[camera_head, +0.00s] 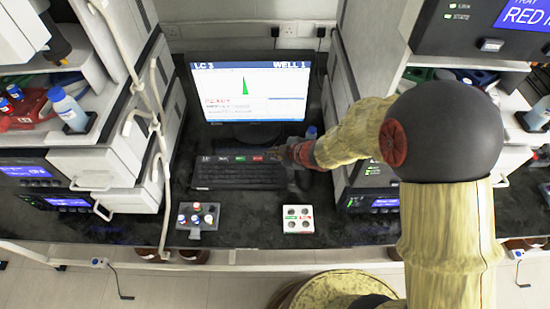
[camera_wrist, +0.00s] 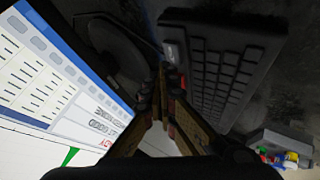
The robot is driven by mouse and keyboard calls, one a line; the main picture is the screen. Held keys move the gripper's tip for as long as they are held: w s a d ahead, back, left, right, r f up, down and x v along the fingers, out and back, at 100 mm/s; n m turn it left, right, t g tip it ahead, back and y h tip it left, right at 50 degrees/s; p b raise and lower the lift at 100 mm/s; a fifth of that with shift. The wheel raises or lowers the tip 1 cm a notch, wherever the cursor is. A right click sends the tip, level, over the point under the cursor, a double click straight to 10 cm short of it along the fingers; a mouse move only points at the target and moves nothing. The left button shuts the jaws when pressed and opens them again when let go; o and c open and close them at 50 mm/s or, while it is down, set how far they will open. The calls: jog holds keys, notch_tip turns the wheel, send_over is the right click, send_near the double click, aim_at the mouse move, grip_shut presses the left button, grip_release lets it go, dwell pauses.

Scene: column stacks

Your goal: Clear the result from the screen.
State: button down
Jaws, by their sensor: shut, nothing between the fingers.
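The screen (camera_head: 250,95) shows "LC 3", "WELL 1", a green peak and a line of red text; it also fills the left of the wrist view (camera_wrist: 45,75). A black keyboard (camera_head: 238,177) lies below it, with a row of labelled keys along its back edge: dark, green (camera_head: 240,158) and red (camera_head: 258,158). My gripper (camera_head: 284,153) is shut and empty at the right end of this row. In the wrist view its fingertips (camera_wrist: 163,72) are together beside the keyboard (camera_wrist: 215,65), over the key row. They partly hide the keys, and I cannot tell whether they touch one.
A dark rack with coloured caps (camera_head: 198,216) and a white block with round holes (camera_head: 298,219) stand in front of the keyboard. Stacked instruments (camera_head: 105,170) rise on the left and others on the right. A small blue-capped bottle (camera_head: 311,132) stands right of the screen.

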aim_at(274, 161)
jog(key=shift+f, duration=0.4)
jog(key=shift+f+b, duration=0.45)
jog(key=shift+b, duration=0.05)
dwell(0.8)
jog(key=shift+r, duration=0.1)
jog(key=shift+r+p, duration=0.8)
jog(key=shift+p, duration=0.1)
notch_tip(274, 161, up, 5)
jog(key=p, duration=0.5)
jog(key=shift+s+f, duration=0.1)
dwell(0.8)
